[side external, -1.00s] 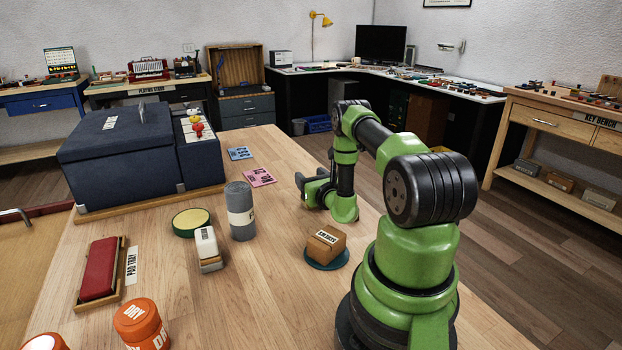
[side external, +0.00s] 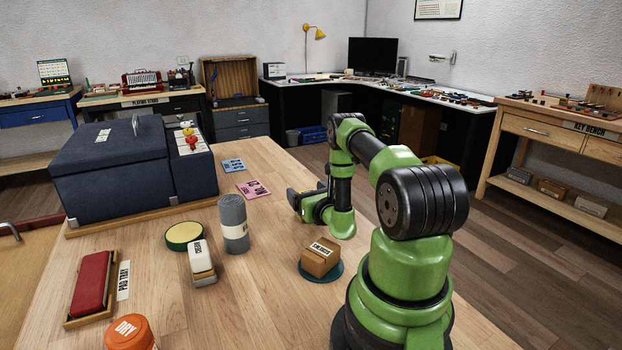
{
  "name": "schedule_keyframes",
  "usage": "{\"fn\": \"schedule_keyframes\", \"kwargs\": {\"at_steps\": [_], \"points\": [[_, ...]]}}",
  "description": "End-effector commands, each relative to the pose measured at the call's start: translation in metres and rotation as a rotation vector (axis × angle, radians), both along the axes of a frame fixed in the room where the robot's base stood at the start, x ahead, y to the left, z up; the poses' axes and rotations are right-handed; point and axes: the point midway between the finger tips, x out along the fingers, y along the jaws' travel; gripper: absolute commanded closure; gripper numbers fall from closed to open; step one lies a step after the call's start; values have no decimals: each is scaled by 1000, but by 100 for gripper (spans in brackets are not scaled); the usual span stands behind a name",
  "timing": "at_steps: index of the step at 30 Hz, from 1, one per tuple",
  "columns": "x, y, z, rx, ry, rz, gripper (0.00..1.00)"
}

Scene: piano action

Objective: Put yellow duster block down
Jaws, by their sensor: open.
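My gripper (side external: 296,201) is low over the far right part of the bench, left of my wrist. Its dark fingers point left and read as open, though they are small and partly hidden by the wrist. I cannot make out a block clearly labelled as the yellow duster. A round green dish with a pale yellow top (side external: 184,236) lies left of the grey roll. A brown block (side external: 320,257) with a white label sits on a teal disc (side external: 335,273), nearer the camera than my gripper.
A grey roll (side external: 233,222) stands upright beside a white-and-grey block (side external: 201,262). A red pad (side external: 91,283) lies in a wooden tray at left. An orange jar (side external: 130,333) stands at front. A dark blue case (side external: 125,165) and two cards (side external: 253,189) lie farther back.

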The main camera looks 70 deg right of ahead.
Motion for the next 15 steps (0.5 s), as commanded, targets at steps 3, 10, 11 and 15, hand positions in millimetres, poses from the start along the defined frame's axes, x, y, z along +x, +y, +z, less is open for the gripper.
{"fn": "schedule_keyframes", "kwargs": {"at_steps": [3, 10, 11, 15], "points": [[-14, 13, -1, 5, 2, -3, 20], [-24, 23, 30, -2, -1, -2, 20], [-24, 23, 35, -3, 0, -2, 20], [-24, 23, 55, -2, -1, -1, 20]]}}
